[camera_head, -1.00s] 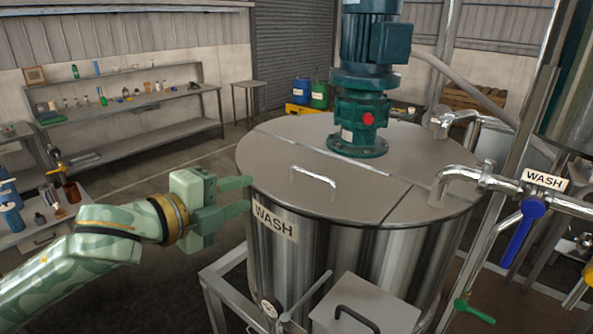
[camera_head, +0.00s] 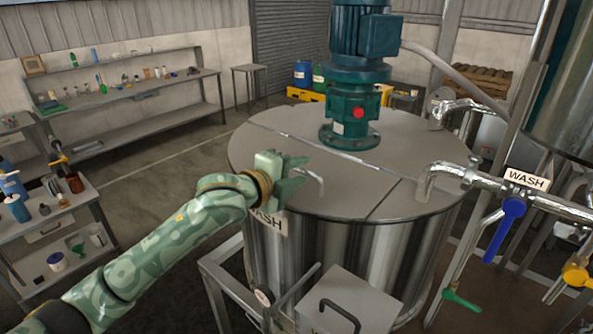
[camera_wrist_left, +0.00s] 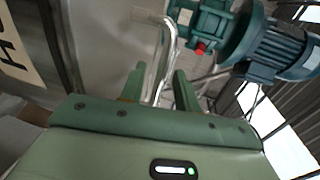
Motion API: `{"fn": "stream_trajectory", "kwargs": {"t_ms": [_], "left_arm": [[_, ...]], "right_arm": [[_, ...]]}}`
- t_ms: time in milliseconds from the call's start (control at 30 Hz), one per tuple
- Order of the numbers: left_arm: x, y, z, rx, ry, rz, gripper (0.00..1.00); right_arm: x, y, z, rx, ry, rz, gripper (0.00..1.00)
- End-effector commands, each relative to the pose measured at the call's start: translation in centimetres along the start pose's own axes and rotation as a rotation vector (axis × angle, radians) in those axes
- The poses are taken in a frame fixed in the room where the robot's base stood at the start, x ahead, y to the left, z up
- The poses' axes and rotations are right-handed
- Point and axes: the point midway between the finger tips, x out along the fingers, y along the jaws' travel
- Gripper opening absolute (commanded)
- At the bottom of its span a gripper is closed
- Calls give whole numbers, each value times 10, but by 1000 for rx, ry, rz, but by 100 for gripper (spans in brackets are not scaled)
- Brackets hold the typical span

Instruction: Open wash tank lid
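The wash tank (camera_head: 340,255) is a steel drum with a WASH label, partly covered by my left arm. Its flat lid (camera_head: 345,195) is down, with a seam across it. A bent metal lid handle (camera_head: 319,182) rises from the lid's front part. My left gripper (camera_head: 300,172) is over the lid at the handle's left end. In the left wrist view the two green fingers (camera_wrist_left: 158,88) are apart, and the handle (camera_wrist_left: 166,62) shows between and beyond them. I cannot tell whether they touch it. My right gripper is not in view.
A green motor (camera_head: 352,90) stands on the lid's back part. A pipe with a blue valve lever (camera_head: 505,228) runs at the right. A grey box with a black handle (camera_head: 345,300) stands in front of the tank. A bench (camera_head: 130,105) is at the back left.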

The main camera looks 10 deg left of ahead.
Motion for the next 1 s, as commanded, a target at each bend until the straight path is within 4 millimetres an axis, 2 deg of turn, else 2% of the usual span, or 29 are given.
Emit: {"fn": "stream_trajectory", "kwargs": {"t_ms": [67, 167, 200, 667, 867, 1000], "left_arm": [[0, 0, 0, 0, 0, 0, 32], [0, 0, 0, 0, 0, 0, 4], [0, 0, 0, 0, 0, 0, 0], [0, -9, 0, 1, 0, 34, 0], [0, -20, 0, 3, -1, 74, 0], [2, -35, 0, 5, 0, 137, 0]], "right_arm": [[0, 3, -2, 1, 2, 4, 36], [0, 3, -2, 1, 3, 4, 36], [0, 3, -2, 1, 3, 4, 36], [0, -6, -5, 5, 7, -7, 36], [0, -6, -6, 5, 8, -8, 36], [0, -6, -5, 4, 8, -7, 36]]}}
